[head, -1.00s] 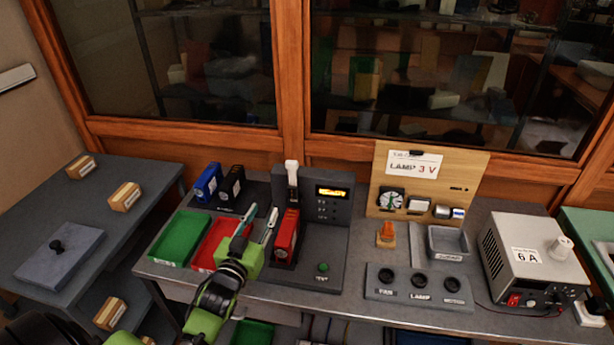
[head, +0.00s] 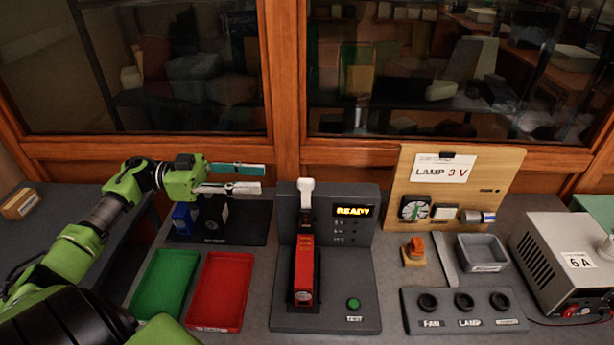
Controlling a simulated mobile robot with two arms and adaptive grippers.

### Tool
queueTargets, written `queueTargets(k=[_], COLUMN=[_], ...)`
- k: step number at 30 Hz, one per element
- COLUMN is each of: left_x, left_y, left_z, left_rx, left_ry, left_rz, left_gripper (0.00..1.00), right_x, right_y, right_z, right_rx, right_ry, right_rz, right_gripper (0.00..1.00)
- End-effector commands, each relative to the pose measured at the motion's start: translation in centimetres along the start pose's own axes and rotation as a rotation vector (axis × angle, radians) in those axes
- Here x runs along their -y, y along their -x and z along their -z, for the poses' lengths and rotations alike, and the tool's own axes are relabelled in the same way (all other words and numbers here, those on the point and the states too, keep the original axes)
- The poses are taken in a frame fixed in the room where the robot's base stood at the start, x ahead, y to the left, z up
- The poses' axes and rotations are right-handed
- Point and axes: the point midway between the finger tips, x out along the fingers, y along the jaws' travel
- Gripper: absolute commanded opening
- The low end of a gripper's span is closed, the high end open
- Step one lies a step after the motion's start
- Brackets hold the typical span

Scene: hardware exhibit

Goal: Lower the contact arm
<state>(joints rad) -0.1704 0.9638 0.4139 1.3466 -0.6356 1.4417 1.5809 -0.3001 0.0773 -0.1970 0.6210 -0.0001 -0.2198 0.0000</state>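The contact arm (head: 306,190) is a white upright lever at the top of the dark grey tester (head: 355,285), seen in the head view. A red battery pack (head: 303,276) stands in the tester's slot below the lever. The tester's display (head: 353,211) reads "READY". My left gripper (head: 261,178) is to the left of the contact arm, apart from it, above the dark rack. Its two fingers point right, with a gap between them and nothing in it. My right gripper is not in view.
A blue pack (head: 183,217) and a black pack (head: 213,214) stand in the rack under my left gripper. Green (head: 165,284) and red (head: 220,292) trays lie in front. A wooden lamp panel (head: 510,172) and a power supply (head: 552,258) stand right. Glass windows close off the back.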

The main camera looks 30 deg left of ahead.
Motion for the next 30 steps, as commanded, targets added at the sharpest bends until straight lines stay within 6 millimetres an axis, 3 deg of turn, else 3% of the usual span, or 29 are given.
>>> queueTargets(k=[9,15,21,30], left_x=[0.0,0.0,0.0,0.0], left_y=[-6.8,-10.2,-11.9,-12.2], left_z=[0.6,0.5,0.3,0.1], left_rx=[-0.008,-0.007,-0.004,-0.004], left_ry=[-0.004,-0.003,-0.004,-0.003], left_rz=[-0.001,0.001,0.002,0.002], left_gripper=[0.31,0.31,0.31,0.31], right_x=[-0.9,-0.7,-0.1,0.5], right_y=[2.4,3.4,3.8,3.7], right_z=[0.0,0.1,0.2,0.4], right_rx=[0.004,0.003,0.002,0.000], right_ry=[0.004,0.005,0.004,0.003], right_rz=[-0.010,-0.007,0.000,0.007], right_gripper=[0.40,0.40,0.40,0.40])
